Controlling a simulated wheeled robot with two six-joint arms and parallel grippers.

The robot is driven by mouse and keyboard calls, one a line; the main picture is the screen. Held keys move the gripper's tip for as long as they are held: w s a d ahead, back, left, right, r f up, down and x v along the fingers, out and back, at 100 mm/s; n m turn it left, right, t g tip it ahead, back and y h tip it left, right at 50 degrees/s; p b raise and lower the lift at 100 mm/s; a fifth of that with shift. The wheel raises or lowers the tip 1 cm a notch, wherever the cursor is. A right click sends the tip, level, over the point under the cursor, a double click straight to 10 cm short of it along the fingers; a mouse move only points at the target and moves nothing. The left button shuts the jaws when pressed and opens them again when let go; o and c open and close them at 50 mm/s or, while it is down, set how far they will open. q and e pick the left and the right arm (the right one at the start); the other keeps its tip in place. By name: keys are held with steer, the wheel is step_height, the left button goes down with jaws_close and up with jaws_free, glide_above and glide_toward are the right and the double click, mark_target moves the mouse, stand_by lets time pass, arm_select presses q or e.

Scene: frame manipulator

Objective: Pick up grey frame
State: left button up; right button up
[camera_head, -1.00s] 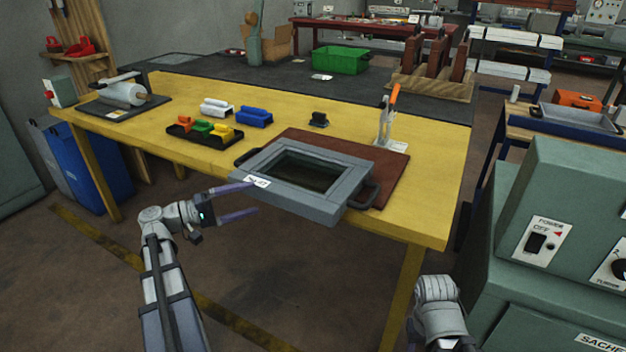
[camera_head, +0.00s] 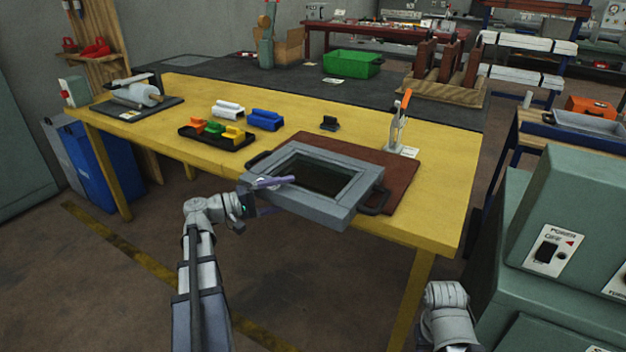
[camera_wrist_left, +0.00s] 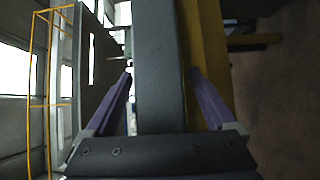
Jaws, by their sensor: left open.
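The grey frame (camera_head: 312,212) lies on a brown board (camera_head: 402,178) at the front edge of the yellow table and sticks out past that edge. It has a dark rectangular opening and black side handles. My left gripper (camera_head: 281,196) is at its front left edge, with one purple finger above the frame and the other lower. In the left wrist view the grey frame's edge (camera_wrist_left: 158,70) runs between the two open fingers (camera_wrist_left: 162,72), with gaps visible beside it. My right arm shows at bottom right, but its gripper's fingers are not visible.
On the yellow table (camera_head: 300,148) are a black tray of coloured blocks (camera_head: 214,133), a blue block (camera_head: 265,120), a white block (camera_head: 226,109) and an orange-handled clamp (camera_head: 400,122). A green machine (camera_head: 570,215) stands at the right.

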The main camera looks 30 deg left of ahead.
arm_select(q)
jaws_close()
stand_by(0.8)
steer(key=shift+r, duration=0.1)
